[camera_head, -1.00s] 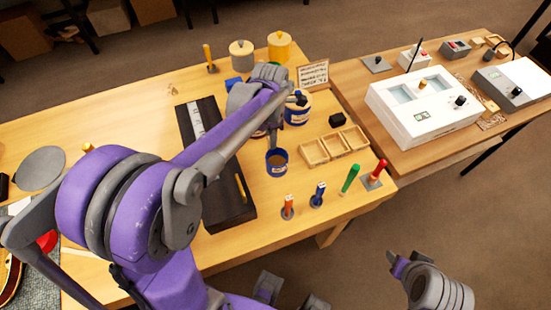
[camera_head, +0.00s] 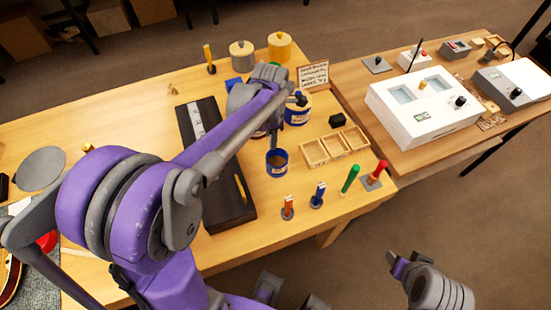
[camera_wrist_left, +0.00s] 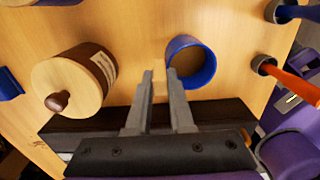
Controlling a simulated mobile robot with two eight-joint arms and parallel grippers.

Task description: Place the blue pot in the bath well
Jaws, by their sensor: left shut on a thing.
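The blue pot (camera_head: 277,163) stands upright on the wooden bench and has a brown inside. It also shows in the left wrist view (camera_wrist_left: 206,78), just right of the fingertips. My left gripper (camera_wrist_left: 160,73) is shut on its near rim, with one finger overlapping the rim; the head view partly hides the hand behind my arm. The white bath unit (camera_head: 437,132) stands on the right table with two pale recessed wells, the left one (camera_head: 400,95) and the right one (camera_head: 441,86). My right gripper (camera_head: 397,259) is low at the right, away from the bench; its jaws are unclear.
A wooden divided tray (camera_head: 334,146) lies right of the pot. Several upright colour-handled tools, including a green one (camera_head: 350,178), stand in front. A lidded brown jar (camera_wrist_left: 72,85) is near the left gripper. A dark board (camera_head: 229,205) lies left of the pot.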

